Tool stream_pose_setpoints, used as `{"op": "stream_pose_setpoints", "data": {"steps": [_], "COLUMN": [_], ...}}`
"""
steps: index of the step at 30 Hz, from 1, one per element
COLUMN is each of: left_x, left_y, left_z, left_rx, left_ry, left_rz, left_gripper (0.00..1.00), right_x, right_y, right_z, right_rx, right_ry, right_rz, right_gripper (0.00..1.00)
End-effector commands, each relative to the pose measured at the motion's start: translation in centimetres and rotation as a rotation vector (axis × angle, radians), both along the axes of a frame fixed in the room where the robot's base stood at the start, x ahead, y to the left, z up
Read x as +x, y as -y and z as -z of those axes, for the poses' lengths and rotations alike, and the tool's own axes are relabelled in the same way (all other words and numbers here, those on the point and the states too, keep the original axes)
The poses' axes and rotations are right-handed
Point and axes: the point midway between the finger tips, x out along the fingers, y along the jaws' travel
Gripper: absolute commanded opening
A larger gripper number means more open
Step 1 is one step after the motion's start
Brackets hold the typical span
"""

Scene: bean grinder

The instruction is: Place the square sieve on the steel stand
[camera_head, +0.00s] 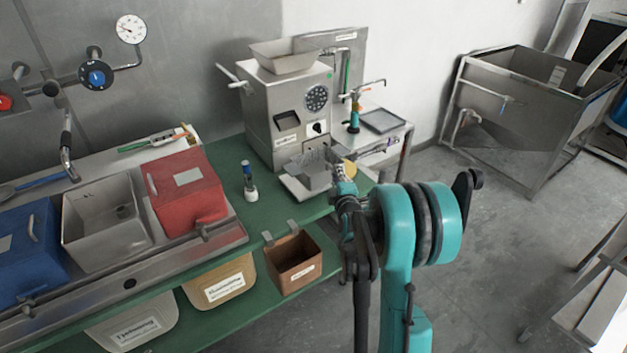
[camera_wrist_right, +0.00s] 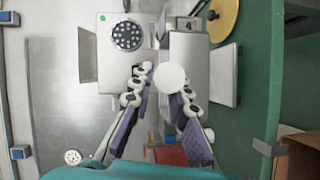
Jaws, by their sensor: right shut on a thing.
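A square, shallow grey tray (camera_head: 383,120), which looks like the square sieve, lies flat on the steel stand (camera_head: 402,130) to the right of the grinder. My right gripper (camera_head: 343,178) is at the grinder's front, left of and nearer than that tray. In the wrist view its fingers (camera_wrist_right: 170,95) are closed around a pale piece with a round end (camera_wrist_right: 171,77); I cannot tell what it belongs to. My left gripper is not in view.
The steel grinder (camera_head: 289,113) stands on the green bench (camera_head: 232,158). A small bottle (camera_head: 249,184), a red bin (camera_head: 186,187) and a grey bin (camera_head: 100,219) are to the left. A brown box (camera_head: 293,264) hangs at the bench front.

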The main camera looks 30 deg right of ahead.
Motion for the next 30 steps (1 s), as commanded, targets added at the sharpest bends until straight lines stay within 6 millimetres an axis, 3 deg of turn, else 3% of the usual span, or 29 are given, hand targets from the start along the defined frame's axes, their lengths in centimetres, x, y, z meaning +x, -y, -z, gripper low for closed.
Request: {"op": "stream_pose_setpoints", "data": {"steps": [6,12,19,26,30], "left_x": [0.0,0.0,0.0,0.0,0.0], "left_y": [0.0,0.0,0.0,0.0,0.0], "left_z": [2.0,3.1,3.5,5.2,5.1], "left_rx": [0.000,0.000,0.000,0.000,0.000], "left_ry": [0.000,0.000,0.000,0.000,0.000], "left_rz": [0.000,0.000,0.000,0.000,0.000], "left_gripper": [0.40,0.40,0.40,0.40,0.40], "right_x": [5.1,8.7,9.8,9.8,9.8], "right_y": [-0.2,-0.1,-0.1,-0.1,-0.1], "right_z": [3.3,5.4,6.4,9.8,9.9], "right_rx": [-0.003,-0.002,0.001,0.001,0.001], "right_ry": [0.001,0.001,0.002,0.002,0.002], "right_rz": [-0.005,-0.004,-0.003,-0.003,-0.003], "right_gripper": [0.00,0.00,0.00,0.00,0.00]}}
